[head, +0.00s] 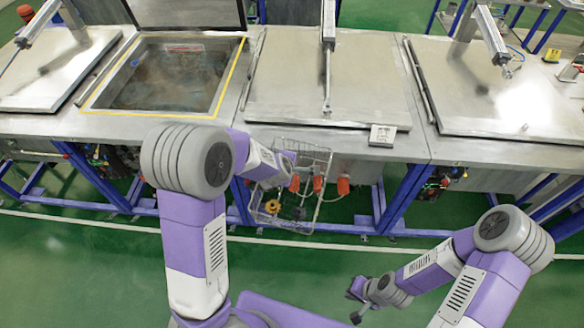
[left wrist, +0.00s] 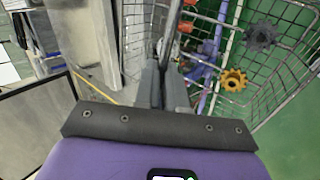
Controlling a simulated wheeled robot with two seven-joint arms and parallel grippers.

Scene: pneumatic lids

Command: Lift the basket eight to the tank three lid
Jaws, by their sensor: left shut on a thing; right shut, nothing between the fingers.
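A wire basket (head: 318,160) hangs in front of the tank bench in the head view. A yellow gear-like part (head: 272,206) shows in it. My left gripper (head: 289,160) is shut on the basket's upper wire. In the left wrist view, its fingers (left wrist: 165,85) close on the wire, and the basket mesh (left wrist: 290,85) spreads to the right with a dark gear part (left wrist: 261,38) and a yellow one. A closed metal lid (head: 300,85) lies behind the basket; I cannot read tank or basket numbers. My right gripper (head: 355,303) is shut and empty at lower right, over the floor.
An open tank (head: 165,75) with a yellow edge lies left of the middle lid, its raised lid (head: 190,12) behind it. More closed lids stand at the far left (head: 50,80) and right (head: 480,95). Pneumatic cylinders (head: 328,45) reach over the lids. Green floor (head: 90,270) is clear in front.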

